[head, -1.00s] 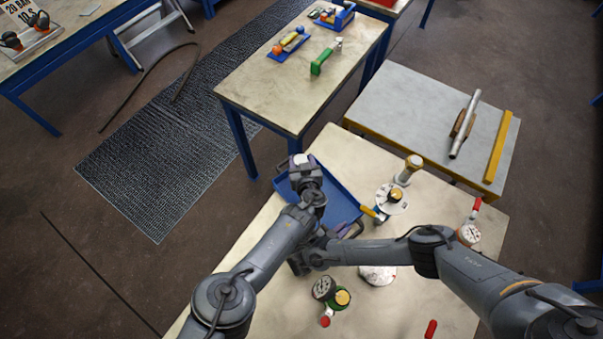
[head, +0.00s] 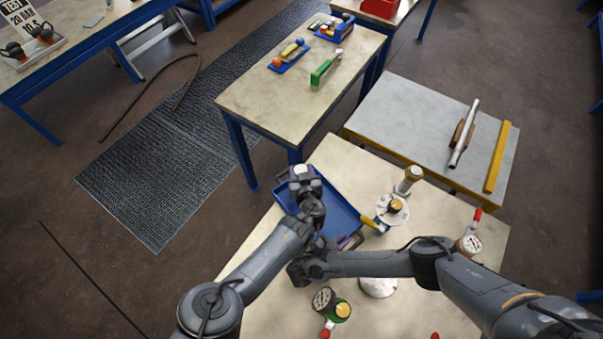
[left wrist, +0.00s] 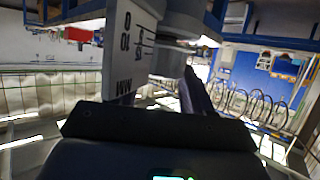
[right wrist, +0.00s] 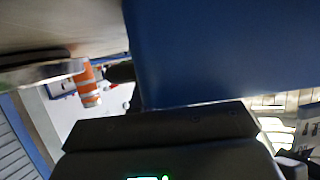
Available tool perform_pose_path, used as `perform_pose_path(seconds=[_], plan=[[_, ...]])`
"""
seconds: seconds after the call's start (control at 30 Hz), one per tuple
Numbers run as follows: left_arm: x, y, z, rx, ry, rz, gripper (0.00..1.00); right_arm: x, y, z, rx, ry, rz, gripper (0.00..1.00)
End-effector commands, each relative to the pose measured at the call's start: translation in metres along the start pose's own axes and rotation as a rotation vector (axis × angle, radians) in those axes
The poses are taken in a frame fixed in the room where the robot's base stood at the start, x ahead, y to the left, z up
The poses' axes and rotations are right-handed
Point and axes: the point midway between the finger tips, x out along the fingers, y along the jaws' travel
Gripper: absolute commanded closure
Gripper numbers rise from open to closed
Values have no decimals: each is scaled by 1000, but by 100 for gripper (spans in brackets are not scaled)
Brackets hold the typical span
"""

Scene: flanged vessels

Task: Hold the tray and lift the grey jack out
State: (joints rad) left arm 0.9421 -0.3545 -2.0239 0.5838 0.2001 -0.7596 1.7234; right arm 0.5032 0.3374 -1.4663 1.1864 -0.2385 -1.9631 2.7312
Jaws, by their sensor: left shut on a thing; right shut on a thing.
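The blue tray (head: 338,208) lies on the near workbench in the head view. My left gripper (head: 302,182) is at the tray's far left end, shut on the grey jack (head: 301,170), of which only a pale top shows. In the left wrist view the jack (left wrist: 172,62) is a grey block beside a pale plate with a millimetre scale. My right gripper (head: 298,272) is at the tray's near end, shut on the tray. The tray fills much of the right wrist view as a blue wall (right wrist: 200,50).
A grey-topped table (head: 425,115) with a pipe is behind.

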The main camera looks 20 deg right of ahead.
Motion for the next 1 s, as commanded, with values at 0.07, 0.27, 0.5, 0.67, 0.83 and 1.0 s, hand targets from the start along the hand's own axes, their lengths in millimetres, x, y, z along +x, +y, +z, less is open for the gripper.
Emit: perform_pose_path(seconds=[0.07,0.27,0.5,0.67,0.83,1.0], plan=[[-2,0,-11,-6,6,2,100,0,1,1,-2,-1,0,100],[-12,0,-36,-8,8,3,100,0,1,1,-2,-1,0,100],[-26,0,-67,-9,9,4,100,0,1,1,-2,-1,0,100],[-31,1,-80,-8,8,3,100,0,1,1,-2,-2,-1,100],[-34,1,-86,-7,8,3,100,0,1,1,-2,-2,-1,100],[-34,1,-87,-7,8,3,100,0,1,1,-2,-2,-1,100]])
